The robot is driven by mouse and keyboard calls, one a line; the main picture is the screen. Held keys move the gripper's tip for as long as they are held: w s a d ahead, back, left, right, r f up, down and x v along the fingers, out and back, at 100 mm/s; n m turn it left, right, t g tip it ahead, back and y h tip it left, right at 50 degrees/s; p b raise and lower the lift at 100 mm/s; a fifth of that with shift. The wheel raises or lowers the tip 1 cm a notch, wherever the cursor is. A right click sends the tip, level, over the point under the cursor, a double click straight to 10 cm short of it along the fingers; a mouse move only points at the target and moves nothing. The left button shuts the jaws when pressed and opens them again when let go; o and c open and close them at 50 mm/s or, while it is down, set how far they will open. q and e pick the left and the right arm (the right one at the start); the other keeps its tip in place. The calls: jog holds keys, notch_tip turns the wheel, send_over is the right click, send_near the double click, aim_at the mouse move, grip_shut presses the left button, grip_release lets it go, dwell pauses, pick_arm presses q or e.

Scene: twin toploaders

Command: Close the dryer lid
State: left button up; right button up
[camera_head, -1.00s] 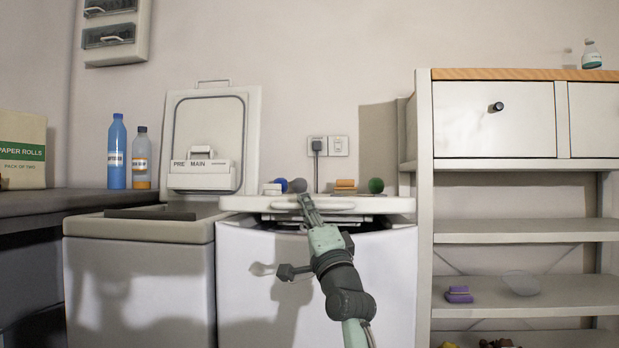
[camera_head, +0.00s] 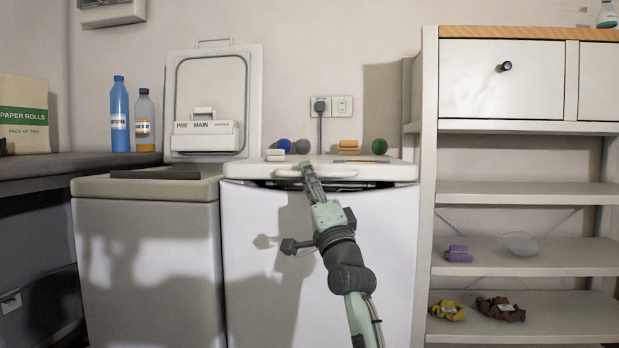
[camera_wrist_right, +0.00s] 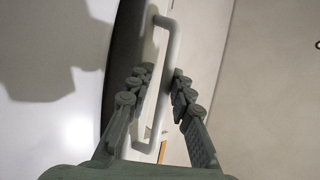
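The dryer (camera_head: 385,250) is the white right-hand toploader. Its lid (camera_head: 393,173) lies almost flat on top, with a thin dark gap showing under its front edge. My right gripper (camera_head: 307,168) is at the front edge of this lid, by its handle. In the right wrist view the pale bar handle (camera_wrist_right: 172,45) runs between the fingers of my right gripper (camera_wrist_right: 160,78). The fingers are spread on either side of it, and I see no clear grip. My left gripper is not in view.
The left toploader (camera_head: 145,250) has its lid (camera_head: 212,75) standing up, with a drawer marked PRE and MAIN (camera_head: 205,137). Small balls and blocks, including a green ball (camera_head: 379,146), show at the dryer's back. A shelf unit (camera_head: 430,190) stands close on the right.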

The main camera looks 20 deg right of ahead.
jog(key=v, duration=0.7)
jog(key=shift+s, duration=0.25)
jog(key=shift+f, duration=0.15)
